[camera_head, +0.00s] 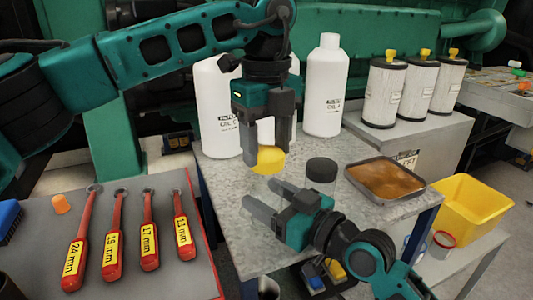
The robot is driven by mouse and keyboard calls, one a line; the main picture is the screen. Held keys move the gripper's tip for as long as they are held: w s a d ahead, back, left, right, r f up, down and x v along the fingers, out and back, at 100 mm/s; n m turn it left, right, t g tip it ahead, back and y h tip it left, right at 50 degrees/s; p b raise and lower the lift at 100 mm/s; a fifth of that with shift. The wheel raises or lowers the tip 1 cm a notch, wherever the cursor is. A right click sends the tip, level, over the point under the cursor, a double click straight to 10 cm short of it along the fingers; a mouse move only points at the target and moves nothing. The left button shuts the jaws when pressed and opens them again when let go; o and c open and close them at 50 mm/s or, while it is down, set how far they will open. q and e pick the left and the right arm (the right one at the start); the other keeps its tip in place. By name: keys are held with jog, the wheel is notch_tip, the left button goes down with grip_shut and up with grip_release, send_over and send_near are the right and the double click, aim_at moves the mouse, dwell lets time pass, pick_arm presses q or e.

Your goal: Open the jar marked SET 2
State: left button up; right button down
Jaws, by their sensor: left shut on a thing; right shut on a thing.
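A clear jar (262,184) with a yellow lid (268,160) is at the left part of the grey metal table. My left gripper (267,156) points down from above and is shut on the yellow lid. My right gripper (260,192) reaches in from the right, lower down, and is shut on the jar body, which its fingers partly hide. A second clear jar with a dark lid (321,170) stands just right of it. I cannot read a SET 2 mark on either jar. I cannot tell whether the yellow lid is loose from its jar.
White oil bottles (326,90) stand behind the jars. A tray of brown liquid (386,178) lies to the right. Three filters (384,92) stand on a grey box. A yellow bin (468,214) is at the right. Red-handled wrenches (149,235) lie on the left bench.

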jog(key=shift+c, duration=0.8)
grip_release()
